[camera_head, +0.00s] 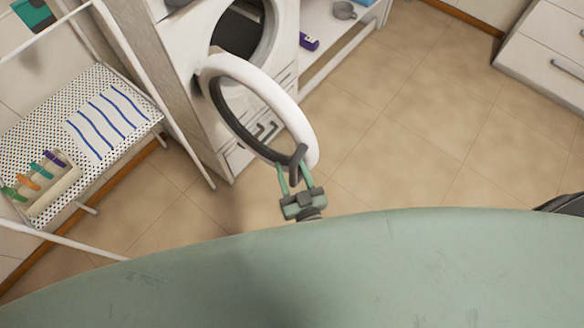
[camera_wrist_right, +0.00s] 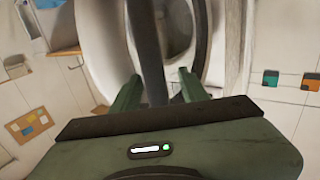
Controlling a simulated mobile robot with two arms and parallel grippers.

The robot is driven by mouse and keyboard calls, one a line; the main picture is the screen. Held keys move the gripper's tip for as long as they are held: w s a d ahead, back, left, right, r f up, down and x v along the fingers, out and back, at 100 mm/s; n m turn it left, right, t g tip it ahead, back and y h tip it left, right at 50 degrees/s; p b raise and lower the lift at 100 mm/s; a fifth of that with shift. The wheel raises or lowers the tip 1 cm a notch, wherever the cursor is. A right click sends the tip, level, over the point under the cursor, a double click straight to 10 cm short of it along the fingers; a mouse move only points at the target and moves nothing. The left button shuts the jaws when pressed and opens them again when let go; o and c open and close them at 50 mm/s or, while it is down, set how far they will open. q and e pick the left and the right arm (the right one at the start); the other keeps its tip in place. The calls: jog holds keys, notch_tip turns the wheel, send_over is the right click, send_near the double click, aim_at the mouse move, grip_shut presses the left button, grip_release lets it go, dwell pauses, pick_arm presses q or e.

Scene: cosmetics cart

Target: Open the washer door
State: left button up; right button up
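The white washer (camera_head: 185,42) stands at the top of the head view, its dark round drum opening uncovered. Its round door (camera_head: 287,103), a white ring with a dark inner rim, is swung well out from the front. A dark curved handle (camera_head: 299,153) sits on the door's free edge. My right gripper (camera_head: 294,176) is at this handle, with one green finger on each side. In the right wrist view the dark handle bar (camera_wrist_right: 146,45) passes between the two spread fingers (camera_wrist_right: 158,90), with a visible gap on the right. My left gripper is out of view.
A drying rack with a dotted, blue-striped cloth (camera_head: 140,85) and a peg box (camera_head: 55,190) stands on the left. A white shelf unit (camera_head: 350,50) is right of the washer. Drawers (camera_head: 545,50) stand at the far right. Tiled floor (camera_head: 420,130) between is clear.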

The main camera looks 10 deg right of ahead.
jog(key=shift+s+d, duration=0.1)
jog(key=shift+s, duration=0.1)
jog(key=s+b, duration=0.1)
jog(key=s, duration=0.6)
jog(key=shift+s+d+b, duration=0.25)
jog(key=shift+d+b, duration=0.05)
jog(key=shift+b, duration=0.1)
jog(key=s+d+f+n+g+b, duration=0.15)
jog(key=s+f+g, duration=0.3)
jog(key=f, duration=0.85)
jog(key=s+d+f+g, duration=0.2)
jog(key=s+f+g, duration=0.25)
jog(key=f, duration=0.85)
jog(key=s+d+f+g+h, duration=0.1)
jog(key=s+d+f+g, duration=0.3)
jog(key=s, duration=0.4)
jog(key=s+d+f+g+b, duration=0.1)
jog(key=s+d+f+g, duration=0.3)
jog(key=s+d+f, duration=0.3)
notch_tip(320, 180, down, 2)
jog(key=shift+s+d+f+h, duration=0.2)
jog(key=shift+s+h, duration=0.2)
jog(key=shift+s, duration=0.85)
